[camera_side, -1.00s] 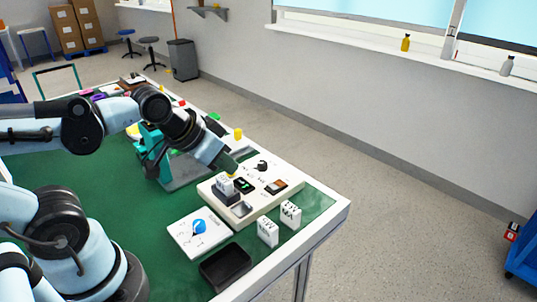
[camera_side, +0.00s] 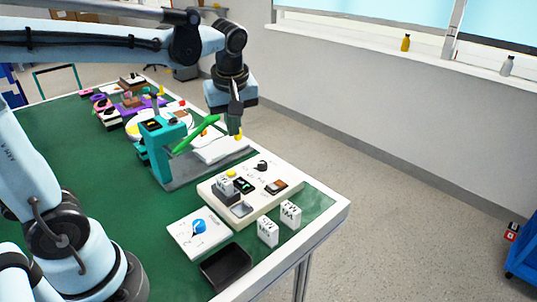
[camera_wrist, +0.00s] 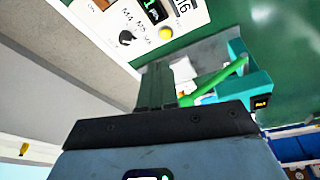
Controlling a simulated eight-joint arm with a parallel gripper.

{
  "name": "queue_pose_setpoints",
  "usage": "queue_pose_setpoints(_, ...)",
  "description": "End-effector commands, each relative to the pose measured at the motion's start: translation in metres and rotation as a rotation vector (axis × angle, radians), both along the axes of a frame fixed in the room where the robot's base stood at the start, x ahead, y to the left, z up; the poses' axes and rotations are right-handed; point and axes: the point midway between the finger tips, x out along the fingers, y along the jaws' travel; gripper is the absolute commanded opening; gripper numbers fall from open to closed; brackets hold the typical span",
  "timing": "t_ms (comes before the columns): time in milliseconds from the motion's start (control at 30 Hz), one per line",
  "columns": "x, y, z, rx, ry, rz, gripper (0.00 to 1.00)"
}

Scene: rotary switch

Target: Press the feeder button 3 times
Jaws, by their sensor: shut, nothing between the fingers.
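A cream control panel (camera_side: 258,205) lies near the right end of the green table. A round yellow button (camera_side: 231,173) sits at its far left corner; it also shows in the wrist view (camera_wrist: 153,36). No readable label marks it as the feeder button. The panel also carries a black knob (camera_side: 262,166), a small green-digit display (camera_side: 244,185) and an orange-brown switch (camera_side: 276,187). My gripper (camera_side: 234,128) points down, shut and empty, above the table beyond the panel. In the wrist view my fingers (camera_wrist: 157,85) are together, apart from the button.
A teal stand (camera_side: 160,150) with a slanted green bar (camera_side: 197,133) stands left of my gripper. A white plate with a blue knob (camera_side: 199,227), a black tray (camera_side: 225,266) and white numbered blocks (camera_side: 290,213) lie around the panel.

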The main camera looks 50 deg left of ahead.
Motion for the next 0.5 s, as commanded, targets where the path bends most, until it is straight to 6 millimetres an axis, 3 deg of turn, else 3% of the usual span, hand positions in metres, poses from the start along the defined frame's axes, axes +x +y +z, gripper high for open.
queue_pose_setpoints(200,0.015,0.013,0.001,0.022,0.035,0.269,0.0)
queue_pose_setpoints(500,0.018,0.017,0.001,0.033,0.042,0.362,0.0)
